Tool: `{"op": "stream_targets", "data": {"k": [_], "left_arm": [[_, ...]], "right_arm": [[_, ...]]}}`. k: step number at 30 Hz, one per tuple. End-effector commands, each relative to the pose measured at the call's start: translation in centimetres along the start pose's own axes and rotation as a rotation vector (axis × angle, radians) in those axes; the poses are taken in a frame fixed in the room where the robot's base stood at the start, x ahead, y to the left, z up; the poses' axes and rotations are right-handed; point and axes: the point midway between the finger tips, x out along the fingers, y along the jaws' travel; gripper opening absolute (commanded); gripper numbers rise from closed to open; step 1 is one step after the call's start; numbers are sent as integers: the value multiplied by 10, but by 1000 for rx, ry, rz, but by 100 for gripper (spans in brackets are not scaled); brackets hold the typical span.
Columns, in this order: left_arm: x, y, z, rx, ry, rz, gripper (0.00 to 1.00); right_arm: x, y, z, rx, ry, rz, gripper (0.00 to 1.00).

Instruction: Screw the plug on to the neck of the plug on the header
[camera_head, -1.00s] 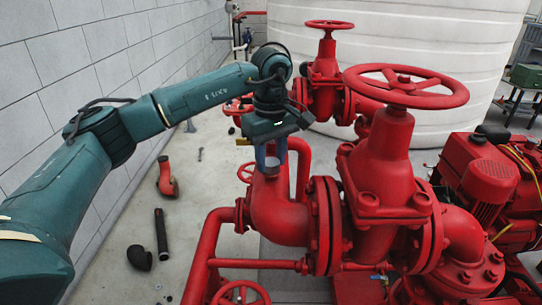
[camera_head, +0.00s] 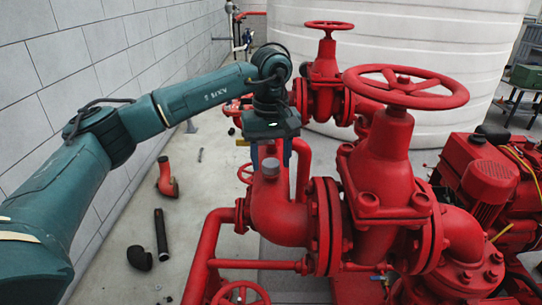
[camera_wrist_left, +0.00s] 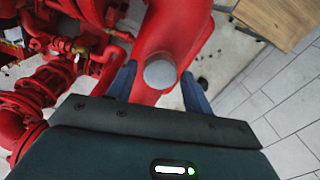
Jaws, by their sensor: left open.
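The plug (camera_head: 270,167) is a small grey round cap on top of the neck of the red header elbow (camera_head: 280,212). In the left wrist view the plug (camera_wrist_left: 160,74) shows as a grey disc seen from above, and the red pipe (camera_wrist_left: 172,28) runs beneath it. My left gripper (camera_head: 270,158) is just above the header neck. Its two blue fingers stand apart on either side of the plug in the left wrist view (camera_wrist_left: 157,84), with gaps showing beside it. The neck's thread under the plug is hidden. My right gripper is not in view.
A large red valve with a handwheel (camera_head: 405,87) stands close to the right of the elbow. A white tank (camera_head: 420,50) is behind. A loose red elbow (camera_head: 166,178) and black pipe pieces (camera_head: 160,233) lie on the floor at left. A grey block wall (camera_head: 80,60) bounds the left.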

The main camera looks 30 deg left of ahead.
Motion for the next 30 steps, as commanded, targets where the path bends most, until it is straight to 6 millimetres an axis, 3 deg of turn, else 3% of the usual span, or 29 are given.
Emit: {"op": "stream_targets", "data": {"k": [9, 14, 21, 30], "left_arm": [[1, 0, 0, -338, 0, -2, 51], [1, 0, 0, -424, -1, -2, 51], [1, 0, 0, -709, -1, -2, 51], [1, 0, 0, -945, -1, -3, 51]], "right_arm": [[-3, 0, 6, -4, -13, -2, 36], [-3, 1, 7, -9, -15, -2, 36], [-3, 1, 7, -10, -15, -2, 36], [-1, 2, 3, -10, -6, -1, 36]]}}
